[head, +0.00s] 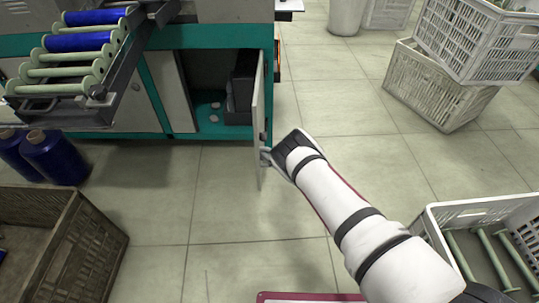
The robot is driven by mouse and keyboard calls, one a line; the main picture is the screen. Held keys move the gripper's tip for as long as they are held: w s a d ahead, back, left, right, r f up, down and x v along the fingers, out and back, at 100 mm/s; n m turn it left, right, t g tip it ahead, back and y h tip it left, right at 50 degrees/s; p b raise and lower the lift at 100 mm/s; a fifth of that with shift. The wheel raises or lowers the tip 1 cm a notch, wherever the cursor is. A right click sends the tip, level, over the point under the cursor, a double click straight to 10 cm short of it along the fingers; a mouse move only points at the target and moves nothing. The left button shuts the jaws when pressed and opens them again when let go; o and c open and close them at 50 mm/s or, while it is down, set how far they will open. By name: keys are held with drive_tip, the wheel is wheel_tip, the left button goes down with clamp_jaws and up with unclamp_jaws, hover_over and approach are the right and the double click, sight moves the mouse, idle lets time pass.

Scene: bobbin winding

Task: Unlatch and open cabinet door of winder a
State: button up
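The winder (160,40) is a grey and teal machine at the top left. Its cabinet door (258,120) stands swung outward, seen nearly edge-on. The cabinet interior (205,70) shows, with a dark box (242,85) and small pale pieces on its teal floor. My arm reaches up from the lower right, and my gripper (267,157) is at the door's outer edge, on its right side. The fingers are small and partly hidden by the wrist and door, so I cannot tell whether they grip anything. The latch is not clear.
Blue thread spools (55,158) stand on the floor at left. A brown crate (85,240) is at lower left. A white crate (440,215) with green bobbins is at lower right. Stacked grey crates (440,90) stand at upper right. The tiled floor before the cabinet is clear.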

drive_tip(key=shift+d, duration=0.25)
drive_tip(key=v, duration=1.1)
drive_tip(key=shift+s+d, duration=0.2)
drive_tip(key=shift+s, duration=0.1)
drive_tip(key=shift+w, duration=0.1)
